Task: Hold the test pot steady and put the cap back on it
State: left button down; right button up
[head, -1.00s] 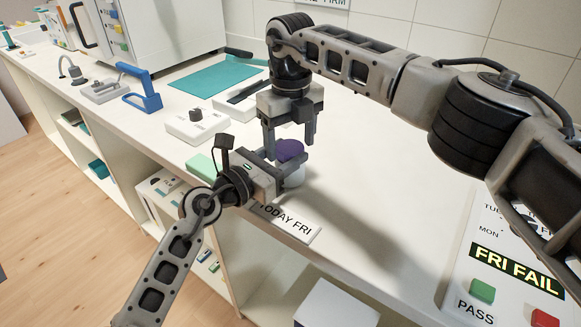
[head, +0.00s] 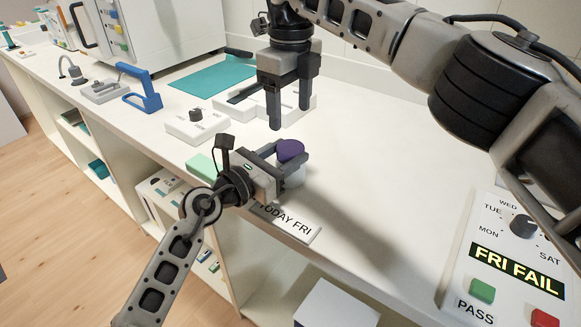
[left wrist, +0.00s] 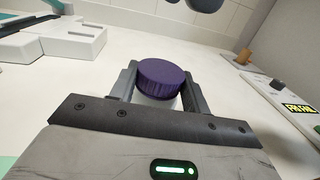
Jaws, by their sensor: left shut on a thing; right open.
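The test pot (head: 294,178) is a small white pot standing on the white counter. Its purple cap (head: 290,150) sits on top of it, and in the left wrist view the cap (left wrist: 160,74) looks level on the pot. My left gripper (head: 286,160) is shut on the pot, with one finger on each side below the cap. It hides much of the pot's body. My right gripper (head: 289,115) is open and empty, above and behind the pot, apart from the cap.
A label plate (head: 285,222) reading TODAY FRI lies in front of the pot. A white box with a black knob (head: 196,118) and a teal mat (head: 215,76) lie further back. A panel (head: 510,262) reading FRI FAIL, with green and red buttons, stands right. Mid-counter is clear.

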aim_at(291, 147)
dwell(0.3)
jog(key=shift+f, duration=3.95)
jog(key=c, duration=1)
jog(key=shift+m, duration=1.9)
pick_arm(q)
jog(key=shift+a, duration=0.1)
pick_arm(e)
jog(key=o, duration=1.1)
jog(key=shift+c, duration=0.2)
